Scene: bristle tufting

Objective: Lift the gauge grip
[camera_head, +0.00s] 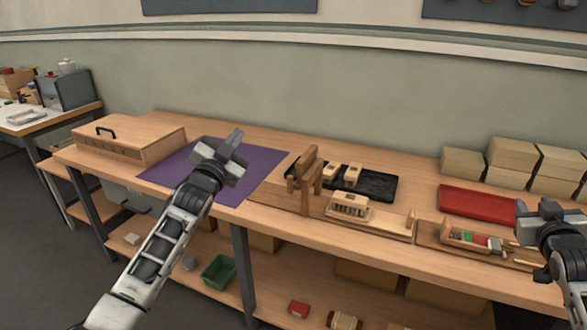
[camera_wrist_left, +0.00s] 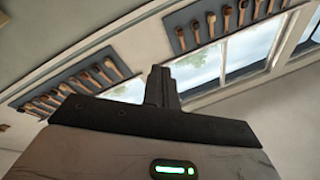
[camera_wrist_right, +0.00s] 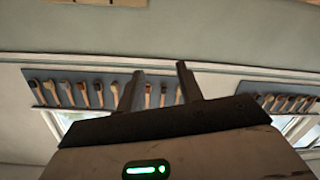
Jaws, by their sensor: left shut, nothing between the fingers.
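I cannot tell for certain which part is the gauge grip. A wooden fixture with upright posts (camera_head: 305,178) stands at the middle of the bench. To its right a slotted wooden block (camera_head: 350,204) sits on a wooden base, with a small upright piece (camera_head: 411,221) at the base's right end. My left gripper (camera_head: 236,138) is shut and empty above the purple mat (camera_head: 262,183), left of the fixture; its fingers are together in the left wrist view (camera_wrist_left: 161,86). My right gripper (camera_head: 537,207) is at the right edge; its fingers stand apart and empty in the right wrist view (camera_wrist_right: 160,85).
A black tray (camera_head: 380,187) with pale wooden blocks lies behind the slotted block. A red tray (camera_head: 480,202) and stacked boxes (camera_head: 510,155) are at right. A parts holder (camera_head: 450,236) is near my right gripper. A handled wooden box (camera_head: 140,140) stands at left.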

